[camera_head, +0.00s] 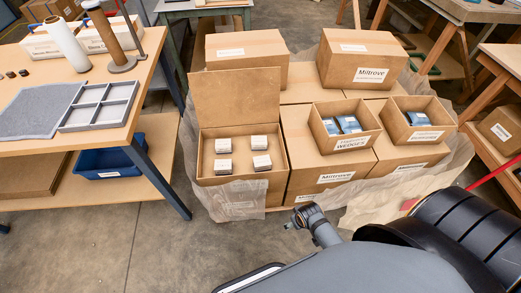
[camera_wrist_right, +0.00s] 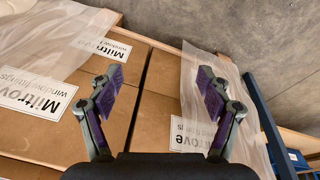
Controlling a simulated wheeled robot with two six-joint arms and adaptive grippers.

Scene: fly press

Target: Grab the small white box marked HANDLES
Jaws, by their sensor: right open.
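My right gripper (camera_head: 301,217) is low in front of the stack, right of and nearer than the open carton, apart from the small boxes. My left gripper is not in view.
Two open cartons (camera_head: 345,145) (camera_head: 420,135) with blue packs stand to the right. Closed Miltrove cartons (camera_head: 365,60) stand behind. Loose clear wrap (camera_head: 245,200) hangs around the stack. A workbench (camera_head: 120,135) with a grey tray (camera_head: 100,105) is at left. The floor between is clear.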

